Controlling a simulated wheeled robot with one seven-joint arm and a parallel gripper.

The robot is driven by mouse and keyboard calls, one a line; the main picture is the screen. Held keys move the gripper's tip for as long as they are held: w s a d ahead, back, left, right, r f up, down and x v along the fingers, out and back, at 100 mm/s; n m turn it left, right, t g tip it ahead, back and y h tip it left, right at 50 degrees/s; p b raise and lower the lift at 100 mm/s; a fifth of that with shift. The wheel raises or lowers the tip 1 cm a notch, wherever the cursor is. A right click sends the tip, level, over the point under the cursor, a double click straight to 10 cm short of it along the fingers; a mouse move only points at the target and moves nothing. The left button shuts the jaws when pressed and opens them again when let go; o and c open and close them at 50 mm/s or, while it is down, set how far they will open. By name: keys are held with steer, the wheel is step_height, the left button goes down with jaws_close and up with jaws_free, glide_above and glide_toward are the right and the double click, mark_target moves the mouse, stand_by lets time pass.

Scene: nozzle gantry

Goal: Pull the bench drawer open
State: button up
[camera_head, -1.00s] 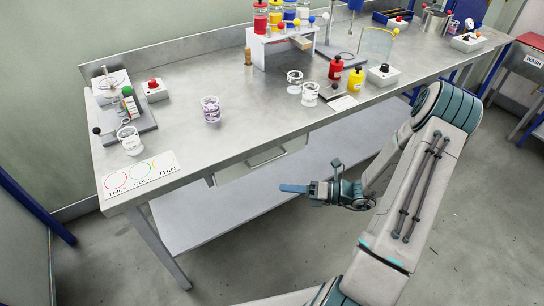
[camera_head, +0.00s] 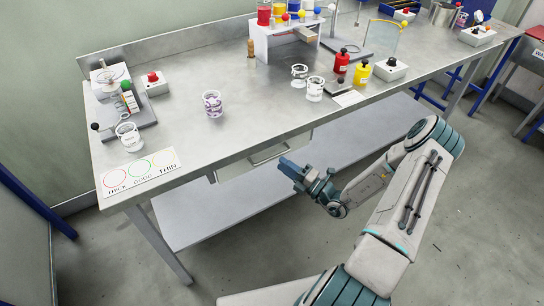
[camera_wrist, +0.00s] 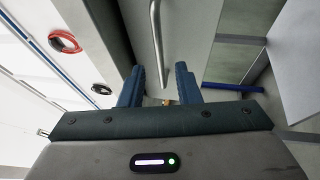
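The bench drawer (camera_head: 235,168) is set under the front edge of the steel bench and looks shut. Its bar handle (camera_head: 268,155) runs along the drawer front. My gripper (camera_head: 286,170) is just in front of the drawer, near the handle's right end. In the wrist view, the handle (camera_wrist: 157,42) lies ahead of my gripper (camera_wrist: 158,88), lined up with the gap between the two blue fingers. The fingers are apart with nothing between them. The handle appears beyond the fingertips; I cannot tell the exact distance.
The bench top (camera_head: 180,120) above holds a cup of purple bits (camera_head: 213,104), clear beakers (camera_head: 315,88), a red bottle (camera_head: 341,66) and a yellow bottle (camera_head: 362,72). A THICK/GOOD/THIN card (camera_head: 140,172) lies at the front left corner. A lower shelf (camera_head: 200,215) runs beneath. Open floor lies in front.

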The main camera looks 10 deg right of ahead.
mark_target(273, 157)
steer(key=x, duration=0.5)
steer(key=shift+w+a, duration=0.15)
steer(key=shift+w, duration=0.05)
jaws_close()
